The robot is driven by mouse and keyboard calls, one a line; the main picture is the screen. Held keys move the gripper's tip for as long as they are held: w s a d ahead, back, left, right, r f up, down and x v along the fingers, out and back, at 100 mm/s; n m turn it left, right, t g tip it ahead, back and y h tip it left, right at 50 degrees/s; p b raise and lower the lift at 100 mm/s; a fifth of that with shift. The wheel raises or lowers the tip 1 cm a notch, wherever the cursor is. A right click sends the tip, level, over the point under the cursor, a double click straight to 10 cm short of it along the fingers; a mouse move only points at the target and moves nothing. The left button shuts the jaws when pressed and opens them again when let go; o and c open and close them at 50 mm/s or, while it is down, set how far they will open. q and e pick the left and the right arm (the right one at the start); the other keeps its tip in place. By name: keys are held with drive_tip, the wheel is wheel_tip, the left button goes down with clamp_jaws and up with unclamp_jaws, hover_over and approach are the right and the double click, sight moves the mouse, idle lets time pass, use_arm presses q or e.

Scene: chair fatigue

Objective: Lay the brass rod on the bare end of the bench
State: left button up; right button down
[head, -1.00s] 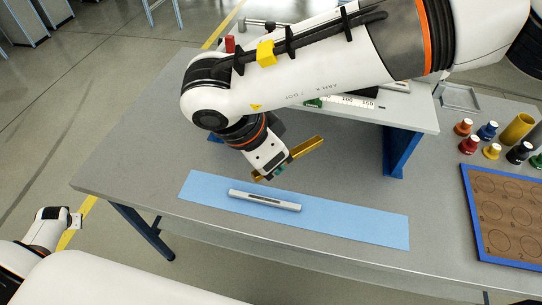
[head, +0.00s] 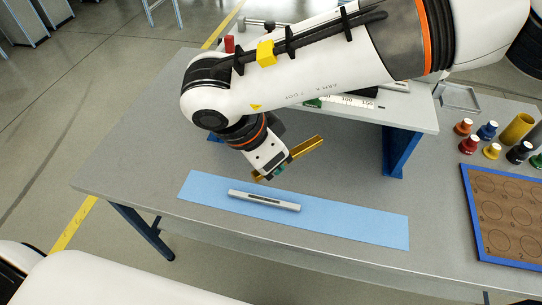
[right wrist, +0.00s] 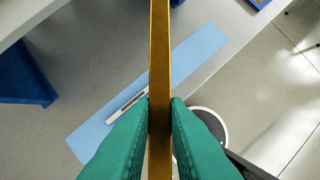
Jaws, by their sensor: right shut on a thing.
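The brass rod (head: 308,147) is a straight golden bar, held tilted above the bench (head: 135,150) in the head view. My right gripper (head: 277,172) is shut on it. In the right wrist view the rod (right wrist: 160,45) runs from top to bottom between the green finger pads (right wrist: 160,115). The bench's left end is a bare grey surface, left of the blue mat (head: 355,228). The rod is over the area just behind the mat. My left gripper is out of view.
A silver bar-shaped tool (head: 264,201) lies on the blue mat. A raised shelf with a blue support (head: 400,153) stands behind. At the right are several coloured knobbed pieces (head: 492,151) and a blue-framed brown board (head: 505,215).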

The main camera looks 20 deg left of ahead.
drive_tip(key=shift+w+d+r, duration=0.15)
drive_tip(key=shift+w+d, duration=0.15)
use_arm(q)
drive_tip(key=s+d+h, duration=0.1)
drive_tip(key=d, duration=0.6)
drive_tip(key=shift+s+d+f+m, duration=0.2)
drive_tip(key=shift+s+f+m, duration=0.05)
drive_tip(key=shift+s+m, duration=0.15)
use_arm(e)
drive_tip(key=w+d+r+n, duration=0.1)
drive_tip(key=w+d+n, duration=0.1)
drive_tip(key=d, duration=1.2)
drive_tip(key=w+d+r+n+y, duration=0.1)
drive_tip(key=w+d+n, duration=0.1)
drive_tip(key=d, duration=1.2)
drive_tip(key=shift+w+r+t, duration=0.4)
drive_tip(key=shift+w, duration=0.25)
